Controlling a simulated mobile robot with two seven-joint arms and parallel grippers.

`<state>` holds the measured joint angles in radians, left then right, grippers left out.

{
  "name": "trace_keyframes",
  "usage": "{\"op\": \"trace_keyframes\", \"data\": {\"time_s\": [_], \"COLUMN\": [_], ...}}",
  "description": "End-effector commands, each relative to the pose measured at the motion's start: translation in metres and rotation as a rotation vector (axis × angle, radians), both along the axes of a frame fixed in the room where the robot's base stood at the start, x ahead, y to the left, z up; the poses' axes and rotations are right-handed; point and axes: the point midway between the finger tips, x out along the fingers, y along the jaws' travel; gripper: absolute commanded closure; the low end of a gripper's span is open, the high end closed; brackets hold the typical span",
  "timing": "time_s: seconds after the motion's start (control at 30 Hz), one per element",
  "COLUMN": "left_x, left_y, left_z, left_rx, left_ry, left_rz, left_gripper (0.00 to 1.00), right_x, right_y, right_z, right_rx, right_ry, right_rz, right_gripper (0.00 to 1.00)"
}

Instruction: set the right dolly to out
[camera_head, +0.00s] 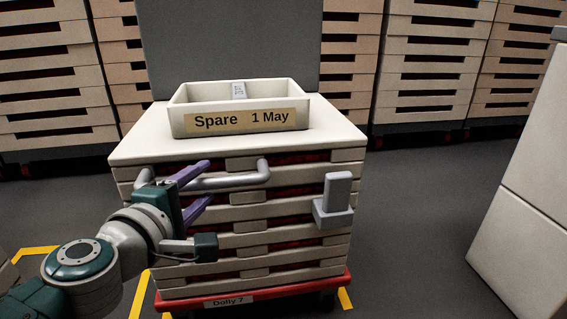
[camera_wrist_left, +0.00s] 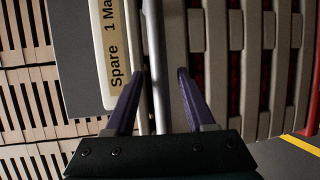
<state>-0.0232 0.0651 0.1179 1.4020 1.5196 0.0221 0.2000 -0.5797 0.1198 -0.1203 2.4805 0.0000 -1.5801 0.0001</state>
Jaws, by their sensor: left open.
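A dolly (camera_head: 290,287) with a red base and a label "Dolly 7" (camera_head: 228,301) carries a stack of pale slatted trays (camera_head: 290,252). I cannot tell from these views whether it is the right dolly. A grey handle bar (camera_head: 238,180) runs across the upper front of the stack. My left gripper (camera_head: 209,181) is at the bar's left part, its purple fingers open. In the left wrist view the bar (camera_wrist_left: 157,40) passes between the open fingers (camera_wrist_left: 160,71), without a visible grip. My right gripper is not in view.
A white box (camera_head: 240,121) labelled "Spare 1 May" stands on the stack's top. A grey bracket (camera_head: 334,200) sits at its front right. Yellow lines (camera_head: 140,296) mark the floor. More tray stacks (camera_head: 432,65) stand behind; a pale cabinet (camera_head: 525,190) stands right. Floor between is clear.

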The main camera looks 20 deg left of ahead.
Motion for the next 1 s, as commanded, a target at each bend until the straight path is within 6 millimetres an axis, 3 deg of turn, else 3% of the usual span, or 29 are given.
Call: {"op": "trace_keyframes", "data": {"time_s": [0.4, 0.9, 1.0], "left_x": [0.0103, 0.0102, 0.0102], "left_y": [0.0014, 0.0012, 0.0012], "left_z": [-0.0019, -0.0018, -0.0018], "left_rx": [0.001, 0.001, 0.0], "left_ry": [0.001, 0.0, 0.0], "left_rz": [-0.001, -0.001, -0.001], "left_gripper": [0.45, 1.0, 1.0], "right_x": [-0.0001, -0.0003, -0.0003], "right_y": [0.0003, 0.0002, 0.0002], "right_z": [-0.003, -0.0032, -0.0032], "right_rx": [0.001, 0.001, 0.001], "right_ry": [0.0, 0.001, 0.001], "right_rz": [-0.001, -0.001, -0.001], "right_gripper": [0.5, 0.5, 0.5]}}
